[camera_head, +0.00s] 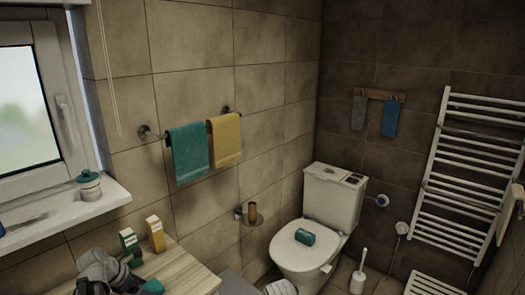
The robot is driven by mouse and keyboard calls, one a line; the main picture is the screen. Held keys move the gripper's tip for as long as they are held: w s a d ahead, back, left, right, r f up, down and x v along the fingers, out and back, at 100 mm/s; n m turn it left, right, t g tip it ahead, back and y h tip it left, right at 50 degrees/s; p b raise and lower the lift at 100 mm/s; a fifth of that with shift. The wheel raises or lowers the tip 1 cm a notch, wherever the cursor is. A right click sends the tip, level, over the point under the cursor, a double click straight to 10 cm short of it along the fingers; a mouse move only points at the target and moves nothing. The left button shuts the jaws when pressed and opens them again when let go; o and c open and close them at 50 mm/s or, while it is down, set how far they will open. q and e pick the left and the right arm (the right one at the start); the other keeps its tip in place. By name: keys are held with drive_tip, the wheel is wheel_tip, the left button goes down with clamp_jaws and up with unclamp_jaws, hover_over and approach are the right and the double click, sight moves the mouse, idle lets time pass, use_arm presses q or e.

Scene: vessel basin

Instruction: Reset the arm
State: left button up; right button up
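A grey and dark shape at the bottom left, which looks like my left gripper (108,268), is low over the wooden counter (185,272). Its fingers cannot be made out, so I cannot tell whether it is open or shut. A green box (130,243) and a yellow box (155,234) stand close beside it on the counter. A small teal item (152,287) shows at its lower right; I cannot tell whether they touch. I cannot make out my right gripper.
A closed toilet (303,262) carries a teal cylinder (305,237) on its lid. Teal (188,152) and yellow (226,141) towels hang on the wall rail. A jar (89,184) stands on the windowsill. A white towel radiator (470,165) is at right.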

use_arm(q)
drive_tip(key=shift+d+f, duration=0.1)
drive_tip(key=shift+f, duration=0.2)
drive_tip(key=shift+r, duration=0.15)
drive_tip(key=shift+s+r+p, duration=0.1)
drive_tip(key=shift+r+p, duration=0.35)
drive_tip(key=p+v, duration=1)
drive_tip(key=v, duration=0.2)
drive_tip(key=b+x, duration=0.7)
drive_tip(key=x, duration=0.2)
drive_tip(key=b+x, duration=0.4)
drive_tip(key=shift+f+b, duration=0.3)
drive_tip(key=shift+f, duration=0.05)
drive_tip(key=r+p, duration=0.9)
drive_tip(key=shift+a, duration=0.2)
drive_tip(key=shift+r, duration=0.1)
drive_tip(key=shift+s, duration=0.1)
